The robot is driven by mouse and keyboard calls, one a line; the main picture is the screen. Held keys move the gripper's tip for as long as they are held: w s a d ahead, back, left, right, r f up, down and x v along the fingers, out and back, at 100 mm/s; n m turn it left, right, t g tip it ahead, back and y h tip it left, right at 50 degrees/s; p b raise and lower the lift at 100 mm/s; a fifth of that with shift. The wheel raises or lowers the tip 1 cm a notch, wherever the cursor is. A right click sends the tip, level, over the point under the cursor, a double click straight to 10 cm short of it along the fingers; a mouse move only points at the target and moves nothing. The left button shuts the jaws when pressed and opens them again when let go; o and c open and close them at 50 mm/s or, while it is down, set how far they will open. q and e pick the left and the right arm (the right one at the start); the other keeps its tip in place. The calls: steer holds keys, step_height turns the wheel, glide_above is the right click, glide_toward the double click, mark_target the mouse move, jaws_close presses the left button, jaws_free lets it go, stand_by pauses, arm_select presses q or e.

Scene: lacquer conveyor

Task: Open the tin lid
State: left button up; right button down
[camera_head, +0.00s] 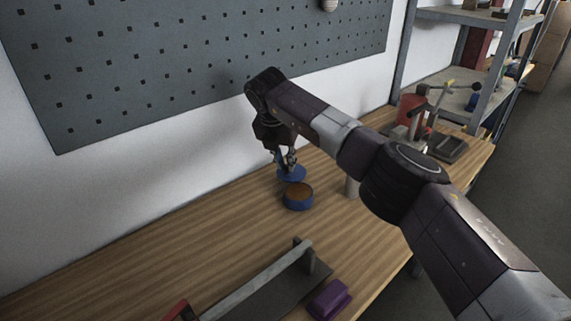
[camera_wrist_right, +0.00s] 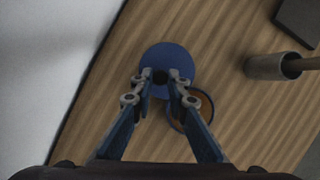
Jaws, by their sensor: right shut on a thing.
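The tin (camera_head: 299,198) is a short, round blue can standing on the wooden bench, its top open with an orange-brown inside. In the right wrist view the tin (camera_wrist_right: 176,124) is partly hidden behind a finger and the lid. The blue lid (camera_head: 292,174) is off the tin, just behind it in the head view. My right gripper (camera_head: 288,163) is shut on the lid, seemingly by a small dark knob at its middle, and the lid (camera_wrist_right: 166,58) shows in the right wrist view between the fingertips (camera_wrist_right: 161,80). My left gripper is not in view.
A grey cylindrical cup (camera_head: 352,187) stands right of the tin, partly behind my arm. A grey rack with a long bar (camera_head: 262,281) and a purple block (camera_head: 329,299) lie nearer. A red object and metal stand (camera_head: 416,115) are at the far end. The bench left of the tin is clear.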

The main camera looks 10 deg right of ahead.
steer(key=shift+w+d+r+m, duration=0.1)
steer(key=shift+w+m, duration=0.1)
steer(key=shift+m, duration=0.1)
stand_by(0.4)
steer(key=c, duration=1.8)
jaws_free()
steer(key=shift+c, duration=0.2)
steer(key=v, duration=1.1)
steer(key=shift+r, duration=0.4)
